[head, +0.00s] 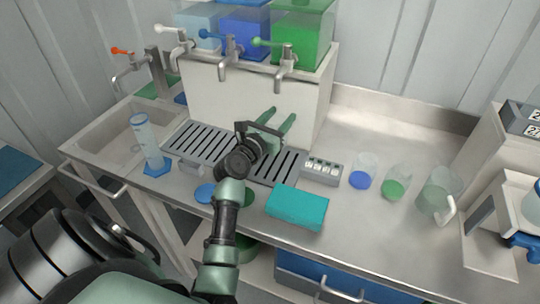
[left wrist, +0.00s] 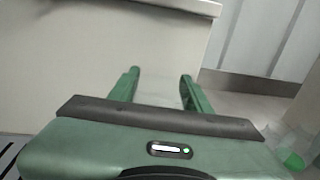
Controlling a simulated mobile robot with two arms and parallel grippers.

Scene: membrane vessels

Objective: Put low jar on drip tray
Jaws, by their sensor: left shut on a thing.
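My left gripper (head: 273,128) reaches over the drip tray (head: 198,141), in front of the white dispenser housing. Its two green fingers also show in the left wrist view (left wrist: 160,88). They are apart, with a faint clear glass shape (left wrist: 158,92) between them, which I take to be the low jar. It is hardly visible, and in the head view I cannot make it out. The drip tray is a dark slotted grate, partly hidden by my left wrist. My right gripper is not in view.
Taps with blue (head: 203,46) and green (head: 262,43) handles hang above the tray. A tall cylinder (head: 147,138) stands left. A teal box (head: 297,206), a grey button box (head: 320,170), blue-based (head: 363,168) and green-based (head: 396,182) glasses and a jug (head: 437,188) stand right.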

